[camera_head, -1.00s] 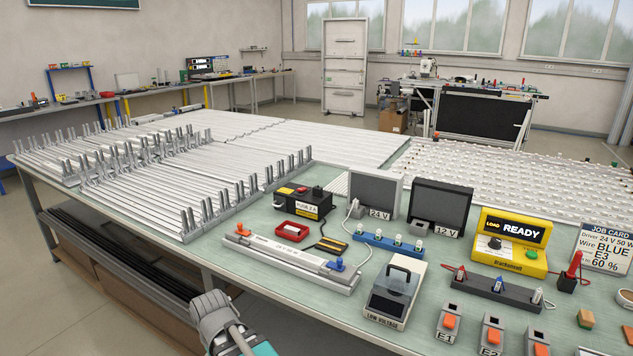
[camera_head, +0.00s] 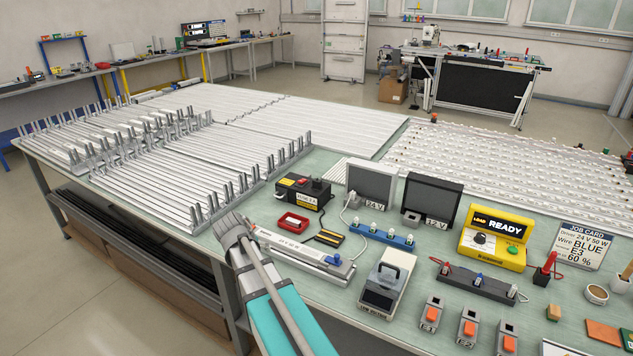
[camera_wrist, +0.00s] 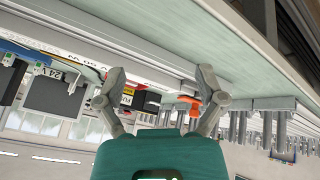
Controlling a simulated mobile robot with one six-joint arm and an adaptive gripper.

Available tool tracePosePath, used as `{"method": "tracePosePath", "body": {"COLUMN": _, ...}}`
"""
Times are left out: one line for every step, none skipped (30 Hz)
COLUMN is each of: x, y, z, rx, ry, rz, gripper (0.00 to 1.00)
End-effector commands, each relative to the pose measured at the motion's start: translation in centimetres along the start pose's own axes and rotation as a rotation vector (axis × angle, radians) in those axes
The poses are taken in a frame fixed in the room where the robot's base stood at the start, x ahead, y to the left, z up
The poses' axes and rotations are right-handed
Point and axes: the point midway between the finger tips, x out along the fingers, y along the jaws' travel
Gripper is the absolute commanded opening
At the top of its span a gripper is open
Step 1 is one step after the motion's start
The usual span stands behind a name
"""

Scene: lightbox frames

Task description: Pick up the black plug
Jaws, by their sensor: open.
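I cannot pick out the black plug with certainty in either view. A black terminal strip (camera_head: 470,283) with a red post and paler posts lies at the right of the bench. A red probe (camera_head: 545,268) stands near its right end. My gripper (camera_head: 232,226) is at the front left of the bench, close to the left end of a silver rail (camera_head: 300,254). In the wrist view my gripper (camera_wrist: 161,80) is open, with nothing held between its fingers. An orange knob (camera_wrist: 188,102) shows beside one finger, apparently beyond it.
A black box (camera_head: 302,191), a red tray (camera_head: 292,222) and a blue strip (camera_head: 384,235) lie behind the rail. A low-voltage unit (camera_head: 387,284) stands to its right. Bare bench shows around the tools.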

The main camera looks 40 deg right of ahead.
Motion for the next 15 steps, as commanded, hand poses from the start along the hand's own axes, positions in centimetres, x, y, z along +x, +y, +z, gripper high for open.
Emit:
{"method": "tracePosePath", "body": {"x": 0.9, "y": 1.0, "z": -2.8, "rx": 0.058, "ry": 0.045, "rz": 0.037, "gripper": 0.89}}
{"method": "tracePosePath", "body": {"x": 1.3, "y": 1.7, "z": -4.2, "rx": 0.095, "ry": 0.076, "rz": 0.058, "gripper": 0.89}}
{"method": "tracePosePath", "body": {"x": 1.9, "y": 2.7, "z": -6.0, "rx": 0.142, "ry": 0.119, "rz": 0.086, "gripper": 0.89}}
{"method": "tracePosePath", "body": {"x": 2.4, "y": 3.5, "z": -7.5, "rx": 0.180, "ry": 0.153, "rz": 0.107, "gripper": 0.89}}
{"method": "tracePosePath", "body": {"x": 2.8, "y": 4.3, "z": -8.9, "rx": 0.216, "ry": 0.189, "rz": 0.126, "gripper": 0.89}}
{"method": "tracePosePath", "body": {"x": 3.3, "y": 5.5, "z": -10.9, "rx": 0.264, "ry": 0.238, "rz": 0.152, "gripper": 0.89}}
{"method": "tracePosePath", "body": {"x": 3.7, "y": 6.3, "z": -12.3, "rx": 0.298, "ry": 0.275, "rz": 0.168, "gripper": 0.89}}
{"method": "tracePosePath", "body": {"x": 4.0, "y": 7.2, "z": -13.6, "rx": 0.331, "ry": 0.312, "rz": 0.182, "gripper": 0.89}}
{"method": "tracePosePath", "body": {"x": 4.3, "y": 8.3, "z": -15.3, "rx": 0.370, "ry": 0.359, "rz": 0.200, "gripper": 0.89}}
{"method": "tracePosePath", "body": {"x": 4.5, "y": 9.0, "z": -16.5, "rx": 0.396, "ry": 0.392, "rz": 0.211, "gripper": 0.89}}
{"method": "tracePosePath", "body": {"x": 4.7, "y": 9.8, "z": -17.6, "rx": 0.419, "ry": 0.423, "rz": 0.220, "gripper": 0.89}}
{"method": "tracePosePath", "body": {"x": 5.0, "y": 10.7, "z": -18.9, "rx": 0.448, "ry": 0.462, "rz": 0.229, "gripper": 0.89}}
{"method": "tracePosePath", "body": {"x": 5.1, "y": 11.3, "z": -19.7, "rx": 0.466, "ry": 0.488, "rz": 0.235, "gripper": 0.89}}
{"method": "tracePosePath", "body": {"x": 5.2, "y": 11.8, "z": -20.5, "rx": 0.481, "ry": 0.512, "rz": 0.239, "gripper": 0.89}}
{"method": "tracePosePath", "body": {"x": 5.3, "y": 12.5, "z": -21.4, "rx": 0.499, "ry": 0.539, "rz": 0.244, "gripper": 0.89}}
